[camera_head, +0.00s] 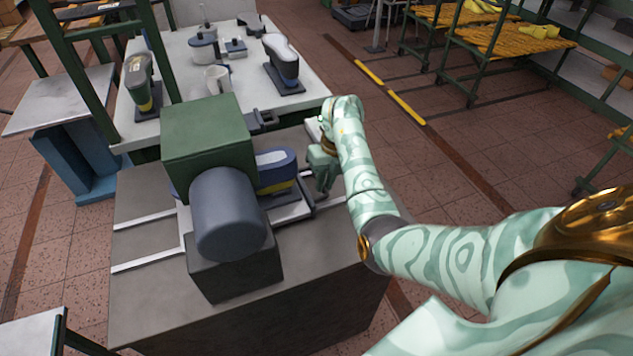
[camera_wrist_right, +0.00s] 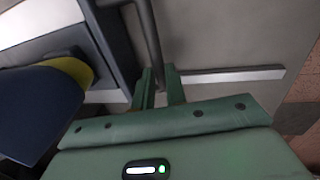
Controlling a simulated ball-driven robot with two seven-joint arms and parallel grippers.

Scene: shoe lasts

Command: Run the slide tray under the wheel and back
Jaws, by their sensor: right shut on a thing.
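The slide tray (camera_head: 292,212) is a light plate on pale rails, partly hidden beneath the grey wheel (camera_head: 228,212) and its green housing. A dark blue shoe last (camera_head: 276,170) with a yellow band sits on the tray, right beside the wheel. It also shows in the right wrist view (camera_wrist_right: 40,112). My right gripper (camera_head: 322,180) is at the tray's right end. In the right wrist view its fingers (camera_wrist_right: 160,86) are shut on the tray's dark bar handle (camera_wrist_right: 149,35). My left gripper is not in view.
The green housing (camera_head: 208,135) and a dark block (camera_head: 235,272) stand around the wheel. Bare rails (camera_head: 145,262) run left of it. Behind, a white table (camera_head: 310,82) holds more lasts and a mug (camera_head: 218,79). Open floor lies to the right.

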